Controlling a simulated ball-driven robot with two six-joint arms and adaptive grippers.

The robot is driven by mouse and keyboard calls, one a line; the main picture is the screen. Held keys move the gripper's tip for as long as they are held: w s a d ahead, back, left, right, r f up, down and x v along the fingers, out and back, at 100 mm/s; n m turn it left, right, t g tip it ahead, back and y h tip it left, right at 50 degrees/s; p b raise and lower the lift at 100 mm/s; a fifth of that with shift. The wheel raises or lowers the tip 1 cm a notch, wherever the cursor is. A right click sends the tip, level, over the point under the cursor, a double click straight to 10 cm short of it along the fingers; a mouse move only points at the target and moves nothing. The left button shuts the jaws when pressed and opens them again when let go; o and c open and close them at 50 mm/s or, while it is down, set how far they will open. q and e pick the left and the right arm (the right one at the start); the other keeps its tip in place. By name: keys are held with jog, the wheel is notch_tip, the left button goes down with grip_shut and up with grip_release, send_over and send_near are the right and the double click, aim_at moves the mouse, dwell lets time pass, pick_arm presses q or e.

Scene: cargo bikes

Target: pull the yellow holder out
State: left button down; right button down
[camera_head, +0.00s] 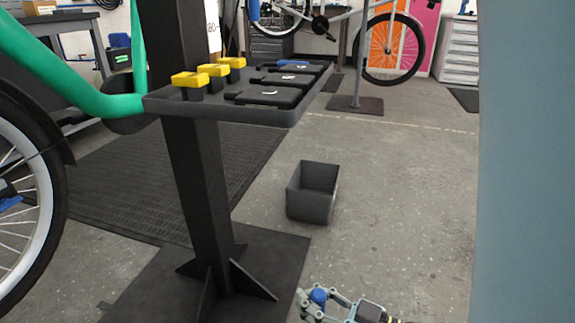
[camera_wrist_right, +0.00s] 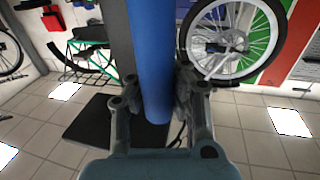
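Three yellow holders stand in a row on the dark shelf (camera_head: 220,107) in the head view: the near one (camera_head: 190,79), the middle one (camera_head: 213,70) and the far one (camera_head: 232,62). Each has a yellow top on a dark lower part. My right gripper (camera_head: 318,298) is low at the bottom edge, well below and right of the shelf, away from the holders. Its fingers sit on both sides of a blue cylinder (camera_wrist_right: 150,60) and appear closed on it. The holders cannot be made out in the wrist view. My left gripper is not in view.
Flat black cases (camera_head: 268,95) lie on the shelf right of the holders. A dark post (camera_head: 205,190) carries the shelf. An open grey bin (camera_head: 311,205) stands on the floor. A green bike frame (camera_head: 75,85) is at left. The floor right of the bin is clear.

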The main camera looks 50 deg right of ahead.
jog(key=shift+s+a+f, duration=0.1)
jog(key=shift+s, duration=0.3)
jog(key=c, duration=1.4)
grip_release()
jog(key=shift+c, duration=0.2)
jog(key=o, duration=0.4)
jog(key=shift+w, duration=0.15)
jog(key=s, duration=0.4)
jog(key=s+d, duration=0.1)
jog(key=s, duration=0.7)
jog(key=shift+d, duration=0.3)
